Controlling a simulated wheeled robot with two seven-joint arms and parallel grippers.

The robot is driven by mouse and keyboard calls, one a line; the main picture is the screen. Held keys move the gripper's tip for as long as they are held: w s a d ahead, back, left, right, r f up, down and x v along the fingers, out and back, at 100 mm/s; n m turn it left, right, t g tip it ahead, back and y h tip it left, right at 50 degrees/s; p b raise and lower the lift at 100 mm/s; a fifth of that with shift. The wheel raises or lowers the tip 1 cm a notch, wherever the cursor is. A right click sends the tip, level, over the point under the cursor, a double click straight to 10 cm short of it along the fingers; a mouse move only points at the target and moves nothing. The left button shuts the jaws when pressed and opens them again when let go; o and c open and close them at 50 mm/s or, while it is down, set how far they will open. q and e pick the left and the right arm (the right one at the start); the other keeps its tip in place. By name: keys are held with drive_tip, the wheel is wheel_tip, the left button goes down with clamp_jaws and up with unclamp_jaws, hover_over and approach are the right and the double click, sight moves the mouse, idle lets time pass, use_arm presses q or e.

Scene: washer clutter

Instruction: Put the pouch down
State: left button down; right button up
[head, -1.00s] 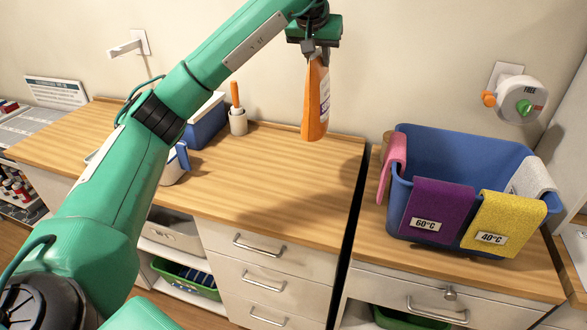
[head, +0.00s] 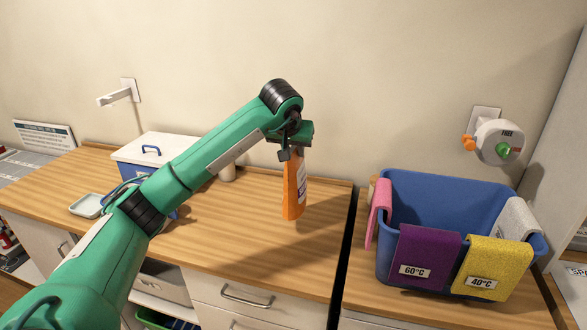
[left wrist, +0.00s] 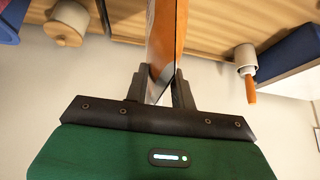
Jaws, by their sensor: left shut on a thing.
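The orange pouch (head: 293,187) with a white label hangs upright from my left gripper (head: 288,152), over the wooden counter (head: 245,240) left of the dark gap. My left gripper is shut on the pouch's top. In the left wrist view the two dark fingers (left wrist: 160,88) pinch the orange pouch (left wrist: 165,35) between them. The head view does not show clearly whether the pouch's bottom touches the counter. My right gripper is not in view.
A blue bin (head: 425,200) with coloured cloths stands on the right counter. A blue and white box (head: 150,150) and a shallow dish (head: 86,206) stand at the left. Counter around the pouch is clear. A dial (head: 498,142) is on the wall.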

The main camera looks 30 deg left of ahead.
sight(294, 170)
use_arm(q)
drive_tip(key=shift+f+p, duration=0.45)
drive_tip(key=shift+f, duration=2.75)
drive_tip(key=c, duration=1.2)
unclamp_jaws()
drive_tip(key=shift+f, duration=0.1)
drive_tip(key=shift+o, duration=0.2)
